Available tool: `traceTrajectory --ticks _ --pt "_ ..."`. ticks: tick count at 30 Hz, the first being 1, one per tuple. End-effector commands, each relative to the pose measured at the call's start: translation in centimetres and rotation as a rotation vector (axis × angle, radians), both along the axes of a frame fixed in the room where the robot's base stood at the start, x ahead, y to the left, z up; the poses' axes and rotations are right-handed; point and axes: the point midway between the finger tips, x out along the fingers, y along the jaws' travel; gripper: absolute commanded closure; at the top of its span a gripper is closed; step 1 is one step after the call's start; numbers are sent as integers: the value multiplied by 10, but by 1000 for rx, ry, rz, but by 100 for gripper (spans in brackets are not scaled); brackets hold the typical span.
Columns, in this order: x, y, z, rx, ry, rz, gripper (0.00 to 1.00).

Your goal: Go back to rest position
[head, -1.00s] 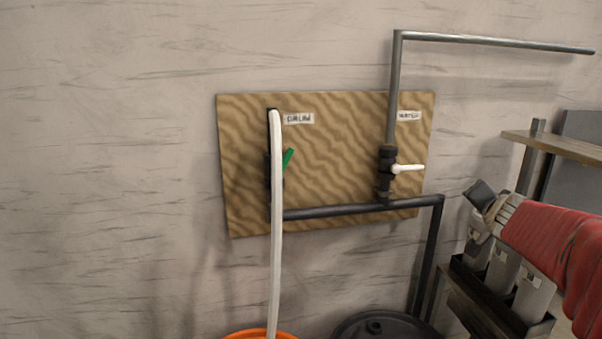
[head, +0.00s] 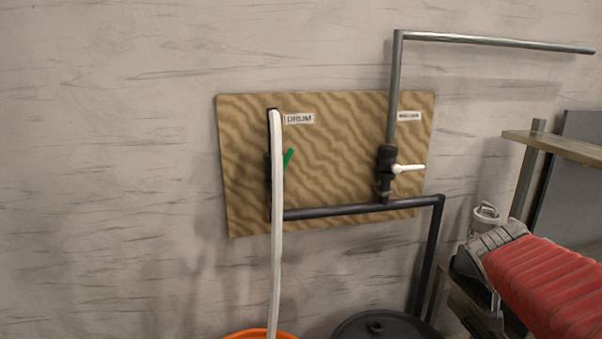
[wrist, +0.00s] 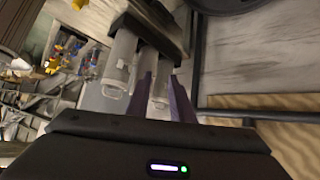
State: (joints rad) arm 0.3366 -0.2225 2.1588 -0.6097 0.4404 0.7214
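My red-sleeved arm (head: 550,285) comes in from the lower right in the head view. Its grey wrist is in front of the rack; the fingers cannot be made out there. In the wrist view my gripper (wrist: 161,77) shows two purple fingers with a gap between them. I see nothing held. Pale cylinders (wrist: 120,65) in a dark holder (wrist: 150,30) lie beyond the fingers; whether the fingers touch them I cannot tell.
A board (head: 330,150) on the wall carries a green handle (head: 288,158), a white handle (head: 408,168) and a white hose (head: 276,220). Below are an orange drum (head: 260,335) and a black drum lid (head: 385,326).

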Motion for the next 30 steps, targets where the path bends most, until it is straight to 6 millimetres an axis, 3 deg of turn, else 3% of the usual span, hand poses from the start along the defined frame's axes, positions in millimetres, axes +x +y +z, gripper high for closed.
traceTrajectory --ticks 8,18,24,30 --pt "-57 51 -33 9 216 136 79" --pt "-136 138 -70 92 416 387 79" --pt "-172 185 -80 163 439 489 79" --pt "-190 216 -76 188 389 552 79"
